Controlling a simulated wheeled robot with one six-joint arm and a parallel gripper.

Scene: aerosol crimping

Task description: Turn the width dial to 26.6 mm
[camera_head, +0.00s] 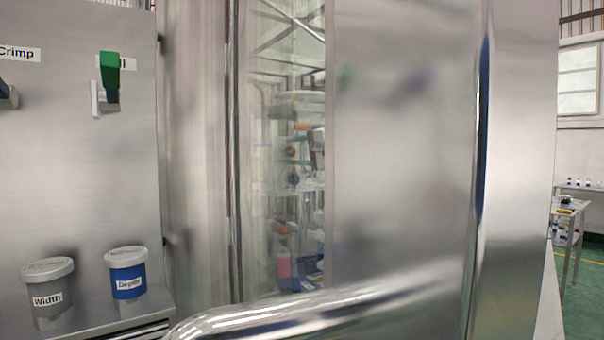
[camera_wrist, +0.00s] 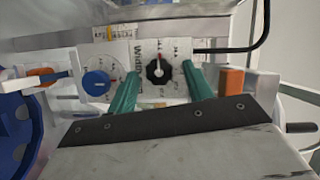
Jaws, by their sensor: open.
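In the wrist view, a black knob (camera_wrist: 158,71) sits on a white scale plate (camera_wrist: 145,52) with a sideways label that reads Width. The numbers around it are too small to read, so I cannot tell its setting. My gripper (camera_wrist: 159,69) is open, with one teal finger on the left of the black knob and one on the right. A gap shows between the knob and each finger; I cannot tell how far the tips are from the plate. My gripper is not in the head view.
A blue dial (camera_wrist: 96,82) is left of the black knob, close to my left finger. An orange block (camera_wrist: 230,81) is right of my right finger. The head view shows cups labelled Width (camera_head: 47,285) and Depth (camera_head: 127,272), and a green-handled lever (camera_head: 109,72).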

